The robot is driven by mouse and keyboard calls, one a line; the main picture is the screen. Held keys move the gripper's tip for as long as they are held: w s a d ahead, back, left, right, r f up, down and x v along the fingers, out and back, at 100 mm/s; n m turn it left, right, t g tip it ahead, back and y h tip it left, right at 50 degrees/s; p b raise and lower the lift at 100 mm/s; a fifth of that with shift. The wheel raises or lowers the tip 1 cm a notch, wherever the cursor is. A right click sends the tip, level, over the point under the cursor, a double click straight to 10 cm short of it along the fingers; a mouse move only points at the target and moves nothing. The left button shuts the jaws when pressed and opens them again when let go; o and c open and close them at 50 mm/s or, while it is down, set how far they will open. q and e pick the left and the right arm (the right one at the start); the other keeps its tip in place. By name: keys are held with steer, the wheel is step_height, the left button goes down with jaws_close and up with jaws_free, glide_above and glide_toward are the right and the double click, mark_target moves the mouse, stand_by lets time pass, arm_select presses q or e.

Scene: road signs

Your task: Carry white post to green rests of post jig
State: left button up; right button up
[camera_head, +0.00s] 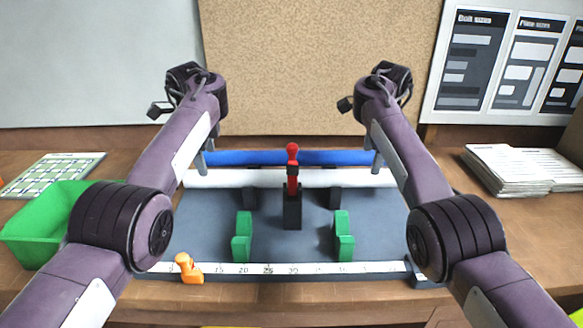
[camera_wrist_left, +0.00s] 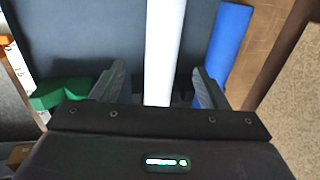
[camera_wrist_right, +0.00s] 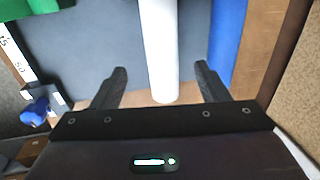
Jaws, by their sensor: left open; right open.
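The white post (camera_head: 240,178) lies level across the back of the post jig (camera_head: 195,222), in front of a blue post (camera_head: 240,158). Two green rests (camera_head: 242,238) (camera_head: 343,238) stand nearer the front, with nothing on them. My left gripper (camera_head: 203,160) is open at the post's left part; the left wrist view shows the white post (camera_wrist_left: 164,50) between its spread fingers. My right gripper (camera_head: 377,158) is open at the right end; the right wrist view shows the white post (camera_wrist_right: 158,50) between its fingers. I cannot tell whether the fingers touch it.
A red-topped clamp (camera_head: 292,175) stands upright mid-jig, close to the white post. A ruler strip (camera_head: 330,268) with an orange stop (camera_head: 188,268) runs along the front. A green bin (camera_head: 40,232) stands left, and a paper stack (camera_head: 505,168) lies right.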

mark_target(211, 172)
arm_select(q)
steer(key=shift+w, duration=0.5)
arm_select(e)
steer(key=shift+w, duration=0.5)
arm_select(q)
steer(key=shift+s+r, duration=0.25)
steer(key=shift+s, duration=0.35)
arm_select(e)
steer(key=shift+s+r, duration=0.2)
steer(key=shift+s, duration=0.4)
arm_select(q)
steer(key=f, duration=0.2)
steer(key=w+f, duration=0.1)
steer(key=f, duration=0.2)
steer(key=w+f, duration=0.1)
steer(key=f, duration=0.1)
steer(key=shift+f, duration=0.4)
arm_select(e)
steer(key=f, duration=0.2)
steer(key=w+f, duration=0.1)
steer(key=f, duration=0.2)
steer(key=w+f, duration=0.1)
steer(key=f, duration=0.1)
steer(key=shift+f, duration=0.4)
arm_select(q)
steer(key=shift+c, duration=0.2)
arm_select(e)
steer(key=shift+c, duration=0.2)
